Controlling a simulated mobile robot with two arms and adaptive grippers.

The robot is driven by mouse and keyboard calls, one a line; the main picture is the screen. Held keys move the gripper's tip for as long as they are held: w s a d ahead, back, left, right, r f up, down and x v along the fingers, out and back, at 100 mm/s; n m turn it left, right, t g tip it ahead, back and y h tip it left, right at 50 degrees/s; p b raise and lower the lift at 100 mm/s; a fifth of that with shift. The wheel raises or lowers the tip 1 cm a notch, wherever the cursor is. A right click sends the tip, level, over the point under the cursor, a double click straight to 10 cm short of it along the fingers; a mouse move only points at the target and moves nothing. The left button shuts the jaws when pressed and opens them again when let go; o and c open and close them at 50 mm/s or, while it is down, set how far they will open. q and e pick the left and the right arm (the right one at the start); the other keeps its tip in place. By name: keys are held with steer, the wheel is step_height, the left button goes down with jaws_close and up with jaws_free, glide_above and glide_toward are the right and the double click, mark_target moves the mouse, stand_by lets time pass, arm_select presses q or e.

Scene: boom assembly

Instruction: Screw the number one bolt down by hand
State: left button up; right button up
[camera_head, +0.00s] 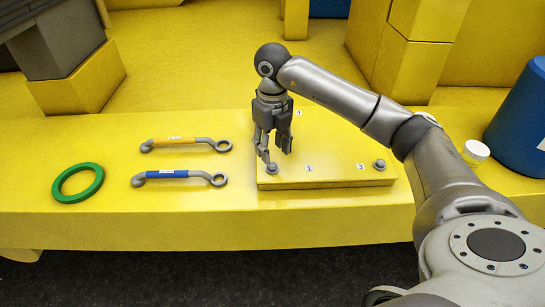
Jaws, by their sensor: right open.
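My right gripper (276,153) points straight down over the front left part of a yellow plate (330,178). Its fingers are apart and hold nothing that I can see. Another grey bolt (379,164) stands near the right edge, beside the "3" label (360,167). The gripper and arm hide some of the plate's rear. My left gripper is not in view.
On the yellow table (120,215), left of the plate, lie a yellow-handled wrench (180,141), a blue-handled wrench (175,175) and a green ring (78,182). A white cap-like piece (476,150) and a blue cylinder (520,120) stand at the right. Yellow blocks (415,60) rise behind.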

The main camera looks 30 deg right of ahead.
mark_target(273, 165)
step_height(273, 165, up, 7)
stand_by(0.3)
stand_by(0.5)
